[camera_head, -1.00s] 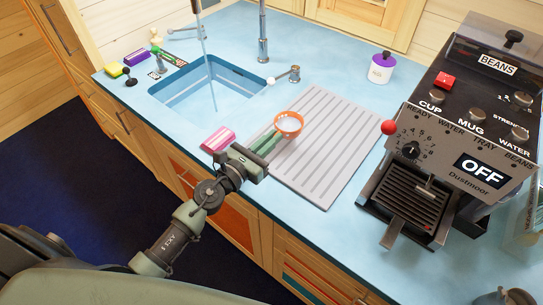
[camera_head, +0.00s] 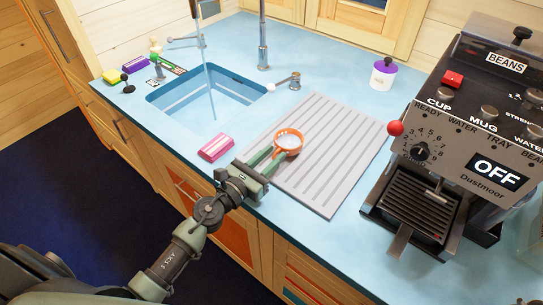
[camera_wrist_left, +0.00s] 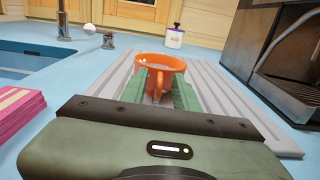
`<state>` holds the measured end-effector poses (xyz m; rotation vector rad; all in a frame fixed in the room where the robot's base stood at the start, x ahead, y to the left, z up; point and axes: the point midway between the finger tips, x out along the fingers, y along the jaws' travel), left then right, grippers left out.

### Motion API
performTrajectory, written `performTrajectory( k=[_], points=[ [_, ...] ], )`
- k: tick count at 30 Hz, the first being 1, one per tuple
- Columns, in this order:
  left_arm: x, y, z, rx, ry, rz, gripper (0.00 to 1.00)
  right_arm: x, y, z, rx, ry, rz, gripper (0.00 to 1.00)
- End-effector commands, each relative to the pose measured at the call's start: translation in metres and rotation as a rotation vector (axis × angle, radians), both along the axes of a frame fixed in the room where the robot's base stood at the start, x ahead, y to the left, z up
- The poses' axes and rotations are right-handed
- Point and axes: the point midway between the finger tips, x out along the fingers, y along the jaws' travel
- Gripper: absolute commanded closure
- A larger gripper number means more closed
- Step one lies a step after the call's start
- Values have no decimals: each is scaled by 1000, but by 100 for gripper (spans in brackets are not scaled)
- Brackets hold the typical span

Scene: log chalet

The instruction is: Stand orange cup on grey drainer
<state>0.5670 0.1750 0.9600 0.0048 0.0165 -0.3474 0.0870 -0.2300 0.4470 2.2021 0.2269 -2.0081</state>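My left gripper (camera_head: 270,158) reaches in from the front left at the cup. In the left wrist view its green fingers (camera_wrist_left: 160,92) stand apart on either side of the handle of the cup (camera_wrist_left: 162,64), with gaps beside the handle. My right gripper is not in view.
A pink-and-white sponge or block (camera_head: 216,147) lies left of the gripper by the sink (camera_head: 207,85), where water runs. A black coffee machine (camera_head: 450,150) stands right of the drainer. A white pot with purple lid (camera_head: 384,75) is behind. The drainer's right part is clear.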

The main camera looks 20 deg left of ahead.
Motion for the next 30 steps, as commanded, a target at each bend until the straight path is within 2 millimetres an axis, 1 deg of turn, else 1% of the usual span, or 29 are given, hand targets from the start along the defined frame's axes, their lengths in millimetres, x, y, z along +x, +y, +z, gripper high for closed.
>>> performTrajectory(
  k=[7,10,11,13,21,24,27,30],
  points=[
    [0,0,1,0,0,0,71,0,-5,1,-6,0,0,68],
    [0,0,7,-1,0,0,71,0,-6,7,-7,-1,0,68],
    [-5,2,2,1,2,0,71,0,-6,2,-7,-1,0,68],
    [-15,6,1,1,2,1,71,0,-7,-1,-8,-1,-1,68],
    [-71,26,-2,0,3,0,71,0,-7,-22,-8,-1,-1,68],
    [-88,31,0,1,3,-1,71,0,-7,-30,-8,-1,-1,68],
    [-101,36,1,-1,1,0,71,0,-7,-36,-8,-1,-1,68],
    [-108,39,3,0,0,0,71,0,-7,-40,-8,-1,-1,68]
  ],
)
